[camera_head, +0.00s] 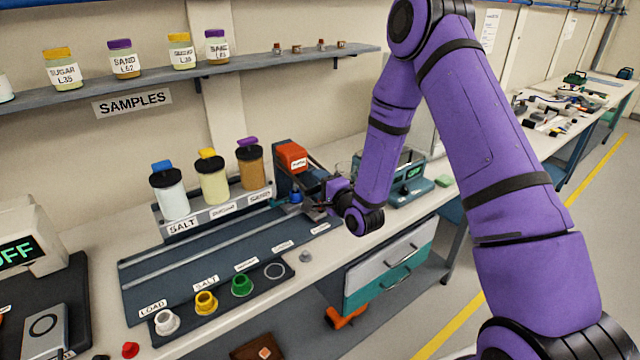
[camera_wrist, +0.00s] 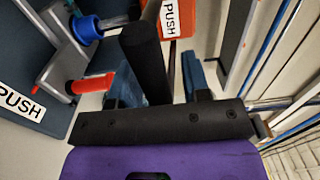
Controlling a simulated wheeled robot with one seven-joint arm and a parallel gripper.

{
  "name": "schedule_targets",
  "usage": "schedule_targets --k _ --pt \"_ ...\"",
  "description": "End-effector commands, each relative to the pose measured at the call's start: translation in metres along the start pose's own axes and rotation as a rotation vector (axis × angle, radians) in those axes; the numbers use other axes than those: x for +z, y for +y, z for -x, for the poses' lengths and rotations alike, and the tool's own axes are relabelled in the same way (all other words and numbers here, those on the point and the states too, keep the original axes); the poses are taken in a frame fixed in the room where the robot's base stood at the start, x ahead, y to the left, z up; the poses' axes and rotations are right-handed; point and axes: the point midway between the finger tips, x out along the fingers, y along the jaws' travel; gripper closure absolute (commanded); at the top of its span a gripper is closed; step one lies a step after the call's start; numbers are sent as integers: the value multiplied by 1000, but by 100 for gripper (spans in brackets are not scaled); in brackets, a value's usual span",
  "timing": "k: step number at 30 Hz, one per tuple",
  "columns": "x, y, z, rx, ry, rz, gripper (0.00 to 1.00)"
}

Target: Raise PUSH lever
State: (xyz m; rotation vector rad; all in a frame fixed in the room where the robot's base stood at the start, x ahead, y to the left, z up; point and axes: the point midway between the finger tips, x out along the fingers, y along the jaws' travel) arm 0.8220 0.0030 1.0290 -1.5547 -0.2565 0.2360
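The press with an orange-red head (camera_head: 292,157) stands at the far end of the dark track. In the wrist view its orange head (camera_wrist: 180,20) bears a PUSH label. A thick black cylindrical bar (camera_wrist: 142,58), apparently the lever's handle, runs toward my gripper (camera_wrist: 160,92). My gripper's two fingers look spread, with the bar's lower end between them, nearer the left finger. A gap shows on the right; contact is unclear. In the head view my gripper (camera_head: 325,197) is beside the press, partly hidden by my wrist. A blue cup (camera_head: 296,196) sits under the press.
The track (camera_head: 140,275) has labelled stations and a rack of white, yellow and green cups (camera_head: 240,284). Lidded jars (camera_head: 170,190) stand behind it. A teal device (camera_head: 412,172) is right of my wrist. A red-tipped rod (camera_wrist: 92,84) lies left of the bar.

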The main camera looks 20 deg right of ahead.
Motion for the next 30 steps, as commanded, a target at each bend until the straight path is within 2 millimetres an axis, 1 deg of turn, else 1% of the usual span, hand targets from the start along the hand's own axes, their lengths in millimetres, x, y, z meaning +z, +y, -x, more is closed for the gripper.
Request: schedule_targets --k 1,2,3,5,6,14,19,26,30 --pt "0 0 0 0 0 0 69" --pt "0 0 0 0 0 0 76" --pt "0 0 0 0 0 0 85" --pt "0 0 0 0 0 0 99" --pt "0 0 0 0 0 0 100" --pt "0 -2 0 9 0 0 100" --pt "0 -10 1 51 0 1 100" --pt "0 -31 1 174 -1 2 100" --pt "0 -47 -1 275 1 2 100"
